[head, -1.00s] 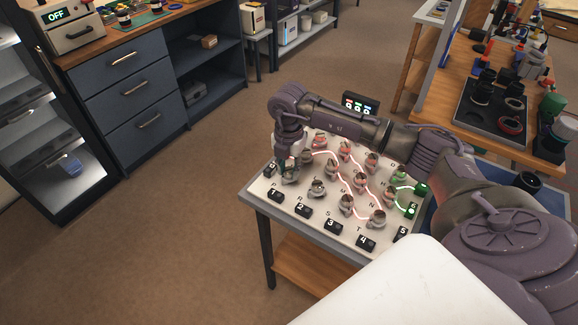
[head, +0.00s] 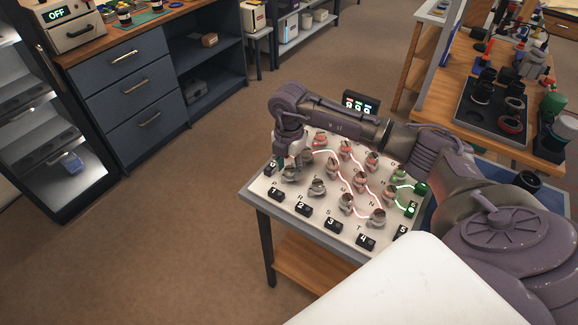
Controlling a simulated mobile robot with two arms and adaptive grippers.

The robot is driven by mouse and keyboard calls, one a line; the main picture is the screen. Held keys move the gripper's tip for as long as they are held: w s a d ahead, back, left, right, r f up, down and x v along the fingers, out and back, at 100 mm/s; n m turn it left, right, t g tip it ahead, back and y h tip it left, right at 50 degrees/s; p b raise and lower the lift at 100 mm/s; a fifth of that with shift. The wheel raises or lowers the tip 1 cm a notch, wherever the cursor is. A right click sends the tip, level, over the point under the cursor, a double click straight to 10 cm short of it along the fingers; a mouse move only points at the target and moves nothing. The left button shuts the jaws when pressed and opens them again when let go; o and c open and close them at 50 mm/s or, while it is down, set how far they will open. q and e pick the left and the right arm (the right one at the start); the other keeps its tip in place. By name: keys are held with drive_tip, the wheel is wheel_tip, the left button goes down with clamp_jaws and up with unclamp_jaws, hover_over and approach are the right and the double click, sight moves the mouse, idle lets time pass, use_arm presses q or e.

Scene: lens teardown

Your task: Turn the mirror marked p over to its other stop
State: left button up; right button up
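A white board (head: 290,206) on a small table carries several small round mirrors on mounts, with letters printed beside them. Glowing red-white beam lines run between some of the mirrors, and a green-lit line ends at the green blocks (head: 421,188) on the right. My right gripper (head: 291,166) points down over the board's left corner, at a mirror (head: 291,174) there. I cannot read that mirror's letter, and the fingers are too small and partly hidden to tell whether they hold it. My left gripper is not in view.
Numbered black blocks (head: 303,210) line the board's front edge. A small display (head: 360,103) stands behind the board. A wooden bench (head: 455,75) with a dark tray of lens parts is at the right. Open floor lies left of the table.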

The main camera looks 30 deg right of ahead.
sight(289, 169)
drive_tip(key=shift+r, duration=0.1)
wheel_tip(289, 169, up, 12)
drive_tip(key=shift+f, duration=0.1)
idle(0.5)
idle(0.4)
